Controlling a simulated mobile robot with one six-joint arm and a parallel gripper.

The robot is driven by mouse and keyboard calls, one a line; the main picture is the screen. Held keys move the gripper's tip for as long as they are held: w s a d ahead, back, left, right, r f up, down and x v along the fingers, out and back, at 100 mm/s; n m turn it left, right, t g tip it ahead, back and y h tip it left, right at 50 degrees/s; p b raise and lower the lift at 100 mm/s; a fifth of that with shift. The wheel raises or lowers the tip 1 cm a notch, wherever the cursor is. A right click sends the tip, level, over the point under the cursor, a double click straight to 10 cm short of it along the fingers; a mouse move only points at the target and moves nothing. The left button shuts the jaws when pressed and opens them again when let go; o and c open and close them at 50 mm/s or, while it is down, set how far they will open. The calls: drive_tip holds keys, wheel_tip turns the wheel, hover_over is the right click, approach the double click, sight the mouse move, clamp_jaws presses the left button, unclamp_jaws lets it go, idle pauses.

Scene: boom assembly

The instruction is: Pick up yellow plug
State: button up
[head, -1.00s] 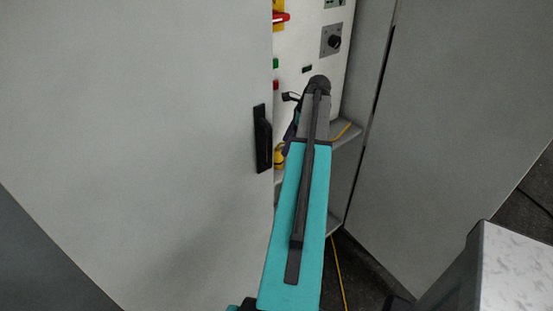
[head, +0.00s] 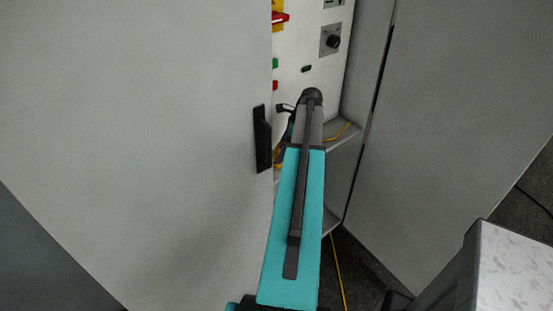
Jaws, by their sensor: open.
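The yellow plug (head: 278,157) shows as a small yellow patch low inside the cabinet, just right of the door handle. It is mostly hidden by the door edge and my arm. A yellow cable (head: 338,132) lies on the cabinet shelf to the right of my arm. My arm reaches into the cabinet opening. My gripper (head: 286,138) is open, beyond and left of the arm's end, close to the yellow patch. Its fingertips are largely hidden, and I cannot tell whether it touches the plug.
The grey door (head: 150,130) with a black handle (head: 262,138) stands close on the left. Another grey panel (head: 455,130) bounds the right. The white control panel (head: 310,45) has a knob (head: 333,41) and a red switch (head: 281,18). A light-topped block (head: 515,265) is at lower right.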

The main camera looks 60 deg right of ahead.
drive_tip(key=shift+p+x, duration=0.8)
drive_tip(key=shift+x, duration=1.6)
drive_tip(key=shift+w, duration=0.1)
drive_tip(key=c, duration=1.4)
drive_tip(key=shift+r, duration=0.1)
drive_tip(key=shift+r+b, duration=0.8)
drive_tip(key=shift+r, duration=0.85)
drive_tip(key=s+b, duration=0.1)
drive_tip(key=s, duration=0.4)
drive_tip(key=s+d+r+b, duration=0.1)
drive_tip(key=s+b, duration=0.1)
drive_tip(key=s, duration=0.3)
drive_tip(key=s+d+b, duration=0.1)
drive_tip(key=s, duration=0.4)
drive_tip(key=shift+s+d+r, duration=0.1)
drive_tip(key=shift+s+r, duration=0.15)
drive_tip(key=shift+s, duration=0.15)
